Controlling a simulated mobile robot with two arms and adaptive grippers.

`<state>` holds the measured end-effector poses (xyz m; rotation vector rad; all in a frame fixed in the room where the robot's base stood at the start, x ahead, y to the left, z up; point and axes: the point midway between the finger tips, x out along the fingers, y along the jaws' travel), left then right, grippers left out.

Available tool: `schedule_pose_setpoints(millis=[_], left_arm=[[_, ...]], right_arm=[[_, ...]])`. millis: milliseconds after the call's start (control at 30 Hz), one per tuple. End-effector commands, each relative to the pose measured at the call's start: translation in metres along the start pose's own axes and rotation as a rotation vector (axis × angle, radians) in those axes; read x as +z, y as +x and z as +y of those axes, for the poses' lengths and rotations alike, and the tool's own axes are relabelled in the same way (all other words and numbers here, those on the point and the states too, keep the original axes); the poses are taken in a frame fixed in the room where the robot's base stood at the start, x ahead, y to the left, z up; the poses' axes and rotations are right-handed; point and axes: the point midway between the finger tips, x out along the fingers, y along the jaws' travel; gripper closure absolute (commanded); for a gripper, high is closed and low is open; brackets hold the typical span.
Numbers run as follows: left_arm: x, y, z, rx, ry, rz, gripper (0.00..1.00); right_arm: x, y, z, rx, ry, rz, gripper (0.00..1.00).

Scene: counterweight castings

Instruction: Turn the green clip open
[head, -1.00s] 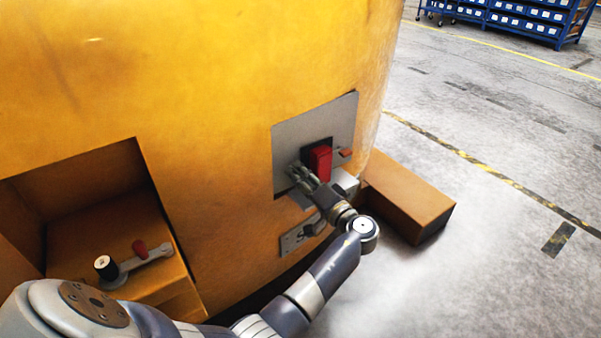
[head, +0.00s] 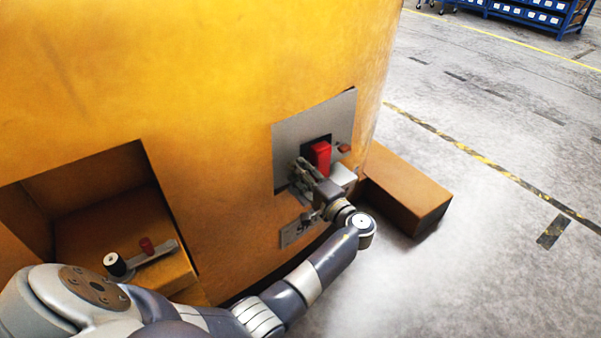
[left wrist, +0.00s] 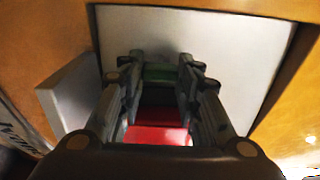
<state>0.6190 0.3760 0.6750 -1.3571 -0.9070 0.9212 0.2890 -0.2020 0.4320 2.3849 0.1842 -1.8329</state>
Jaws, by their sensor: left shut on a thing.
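The green clip (left wrist: 160,73) shows in the left wrist view between my fingertips, in front of a pale grey plate. My left gripper (left wrist: 160,78) is shut on it, one finger on each side. In the head view my left gripper (head: 303,172) reaches the grey plate (head: 290,140) on the yellow casting, beside a red block (head: 320,156). The clip is hidden there by the fingers. The red block also shows in the left wrist view (left wrist: 158,135), between the fingers and nearer the palm. My right gripper is not in view.
The yellow casting (head: 220,70) fills the left. Its recess holds a lever with a black knob (head: 115,264) and a red piece (head: 147,245). A brown beam (head: 405,190) lies right of my gripper. Open floor (head: 480,110) extends right. A blue rack (head: 530,15) stands far back.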

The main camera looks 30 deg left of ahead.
Motion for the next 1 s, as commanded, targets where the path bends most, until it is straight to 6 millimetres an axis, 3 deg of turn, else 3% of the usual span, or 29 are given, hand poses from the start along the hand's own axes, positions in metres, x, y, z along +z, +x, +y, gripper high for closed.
schedule_pose_setpoints(millis=[267,300,367,400,767,1000], left_arm=[[-0.001,0.001,-0.001,-0.003,0.001,0.003,0.93],[-0.001,0.001,-0.001,-0.003,0.001,0.003,0.64],[-0.001,0.001,-0.001,-0.003,0.000,0.002,0.51],[-0.001,0.000,-0.001,-0.003,0.000,0.002,0.48],[-0.001,-0.004,0.000,-0.001,0.000,0.002,0.48],[-0.001,-0.040,0.000,0.000,0.000,0.003,0.48]], right_arm=[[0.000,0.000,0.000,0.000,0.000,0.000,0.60],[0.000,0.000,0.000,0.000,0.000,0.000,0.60],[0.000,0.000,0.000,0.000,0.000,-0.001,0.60],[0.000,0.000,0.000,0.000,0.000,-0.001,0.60],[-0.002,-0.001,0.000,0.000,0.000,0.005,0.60],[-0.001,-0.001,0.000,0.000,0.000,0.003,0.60]])
